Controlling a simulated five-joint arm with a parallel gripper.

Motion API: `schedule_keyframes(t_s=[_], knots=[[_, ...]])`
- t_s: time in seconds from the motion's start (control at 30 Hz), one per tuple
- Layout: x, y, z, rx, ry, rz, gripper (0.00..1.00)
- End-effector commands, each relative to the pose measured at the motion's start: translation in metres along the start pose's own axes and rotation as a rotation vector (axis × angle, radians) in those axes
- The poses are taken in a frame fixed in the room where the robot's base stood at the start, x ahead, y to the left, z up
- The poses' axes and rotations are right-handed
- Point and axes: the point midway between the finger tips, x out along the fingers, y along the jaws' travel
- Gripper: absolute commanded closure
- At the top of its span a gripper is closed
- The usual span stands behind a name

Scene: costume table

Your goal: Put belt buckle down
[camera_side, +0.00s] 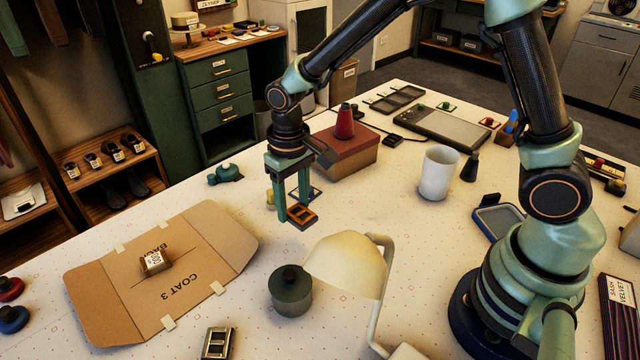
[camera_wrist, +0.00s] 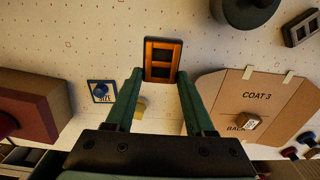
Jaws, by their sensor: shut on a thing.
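The belt buckle, an orange and black rectangular frame with two openings (camera_side: 302,216), is between the fingertips of my gripper (camera_side: 294,210). My gripper points down and is shut on it. In the wrist view the buckle (camera_wrist: 163,43) sticks out beyond the two green fingers (camera_wrist: 160,76). It is low over the dotted white table; I cannot tell whether it touches the surface. A blue-edged square card (camera_wrist: 101,93) lies beside it, partly hidden behind my fingers in the side view.
A flat cardboard sheet marked COAT 3 (camera_side: 118,303) lies left. A dark lidded pot (camera_side: 290,291) and a cream lamp (camera_side: 347,266) stand in front. A second buckle (camera_side: 218,343) lies near the front edge. A red-lidded box (camera_side: 345,158) is behind, a white cup (camera_side: 438,172) right.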

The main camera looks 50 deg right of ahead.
Motion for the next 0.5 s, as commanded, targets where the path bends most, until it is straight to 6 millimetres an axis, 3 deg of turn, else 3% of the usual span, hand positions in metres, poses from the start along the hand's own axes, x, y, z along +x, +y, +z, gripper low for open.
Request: schedule_keyframes(t_s=[0.1,0.33,0.5], knots=[[0.022,0.0,0.001,0.0,-0.003,0.001,1.0],[0.04,0.0,0.0,0.001,0.0,0.0,1.0],[0.063,0.0,0.0,0.001,-0.002,0.001,1.0]])
